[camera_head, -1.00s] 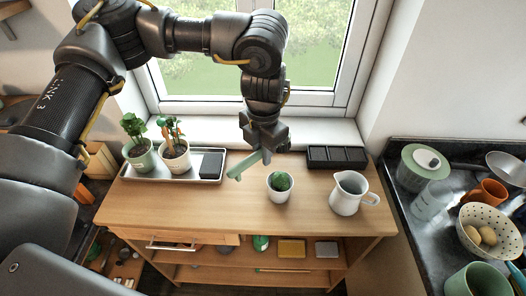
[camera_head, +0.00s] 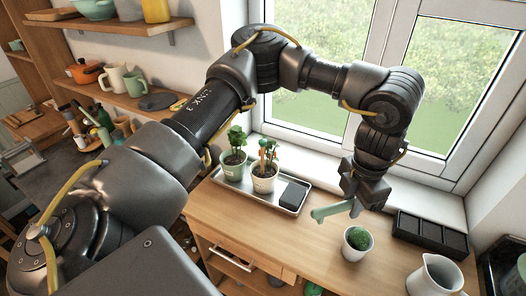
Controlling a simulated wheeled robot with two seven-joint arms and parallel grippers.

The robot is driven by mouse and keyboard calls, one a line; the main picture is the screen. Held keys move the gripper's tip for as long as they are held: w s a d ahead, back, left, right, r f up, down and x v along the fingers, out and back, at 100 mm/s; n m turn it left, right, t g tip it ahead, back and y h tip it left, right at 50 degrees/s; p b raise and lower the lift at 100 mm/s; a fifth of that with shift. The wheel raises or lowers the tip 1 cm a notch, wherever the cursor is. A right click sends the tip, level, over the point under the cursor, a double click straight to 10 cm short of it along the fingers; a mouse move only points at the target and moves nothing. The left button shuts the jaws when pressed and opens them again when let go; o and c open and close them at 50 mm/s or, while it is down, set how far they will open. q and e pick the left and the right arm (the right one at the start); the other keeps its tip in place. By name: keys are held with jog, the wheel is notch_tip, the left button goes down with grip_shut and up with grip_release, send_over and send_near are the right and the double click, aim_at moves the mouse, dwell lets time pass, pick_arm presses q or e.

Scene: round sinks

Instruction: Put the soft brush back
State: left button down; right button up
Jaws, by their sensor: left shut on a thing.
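My left gripper (camera_head: 362,192) comes in from the left, points down and is shut on a pale green brush (camera_head: 331,210). The brush is held above the wooden cabinet top, its length reaching left from the fingers. Its bristles are too small to make out. A small white pot with a round green cactus (camera_head: 357,241) stands just below and in front of the gripper. A black divided box (camera_head: 430,234) stands on the cabinet top to the right of the gripper. My right gripper is not in view.
A metal tray (camera_head: 289,208) holds two potted plants and a dark block left of the gripper. A white jug (camera_head: 434,276) stands at lower right. The cabinet's drawer (camera_head: 240,262) is at lower left. The window is behind. Wall shelves (camera_head: 110,32) hold crockery at far left.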

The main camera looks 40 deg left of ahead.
pick_arm(q)
jog(key=s+a+f+m+b, duration=0.3)
jog(key=s+a+f+m, duration=0.1)
jog(key=m, duration=1.1)
jog(key=s+a+f+m+b, duration=0.3)
jog(key=s+a+f+m, duration=0.2)
jog(key=m, duration=0.9)
notch_tip(320, 180, down, 2)
jog(key=shift+s+a+f+m+b, duration=0.15)
jog(key=shift+s+m+b, duration=0.25)
